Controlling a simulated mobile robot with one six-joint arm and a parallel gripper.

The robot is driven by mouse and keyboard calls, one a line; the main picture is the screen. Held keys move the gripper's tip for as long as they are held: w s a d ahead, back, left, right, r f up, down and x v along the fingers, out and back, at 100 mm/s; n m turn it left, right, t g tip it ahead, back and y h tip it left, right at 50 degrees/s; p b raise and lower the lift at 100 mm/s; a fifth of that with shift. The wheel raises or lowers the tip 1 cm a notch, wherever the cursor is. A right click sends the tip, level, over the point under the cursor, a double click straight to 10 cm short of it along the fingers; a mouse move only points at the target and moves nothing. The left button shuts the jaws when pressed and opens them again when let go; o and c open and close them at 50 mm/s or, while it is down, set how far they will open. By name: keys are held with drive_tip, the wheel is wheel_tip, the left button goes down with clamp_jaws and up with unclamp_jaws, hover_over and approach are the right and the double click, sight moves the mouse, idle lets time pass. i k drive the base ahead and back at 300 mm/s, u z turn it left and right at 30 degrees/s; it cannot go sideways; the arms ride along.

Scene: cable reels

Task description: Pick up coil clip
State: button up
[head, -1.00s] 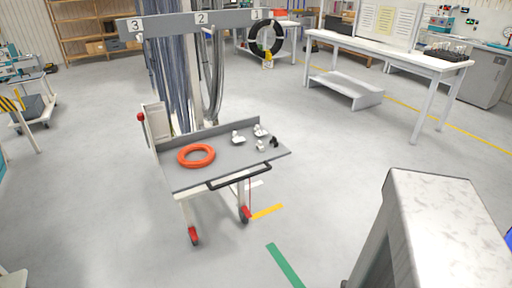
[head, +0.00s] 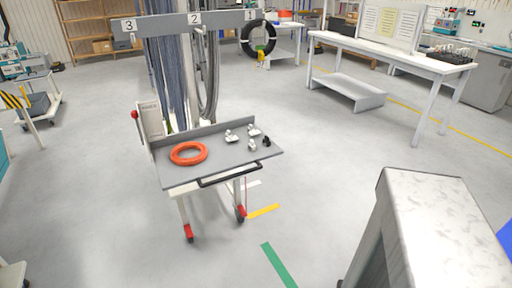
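A grey cart top (head: 215,170) stands in the middle of the head view, below a rack of hanging cables. On it, several small white clip-like parts lie towards the right, one of them at the front (head: 252,145) and one to the left (head: 231,136). A small black part (head: 266,141) lies beside them at the right. Which of these is the coil clip I cannot tell at this size. An orange coil (head: 188,153) lies flat on the left of the cart top. My gripper is not in view.
The cart has a black handle (head: 230,175) at the front and red-marked wheels. A grey-white block-like structure (head: 435,215) fills the near right. A white workbench (head: 390,57) stands at the back right. Open floor (head: 330,150) lies between cart and bench.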

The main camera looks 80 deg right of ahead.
sight(251, 144)
drive_tip(key=u, duration=0.05)
drive_tip(key=k, duration=0.95)
drive_tip(key=z, duration=0.5)
drive_tip(key=i, duration=1)
drive_tip(key=z, duration=0.05)
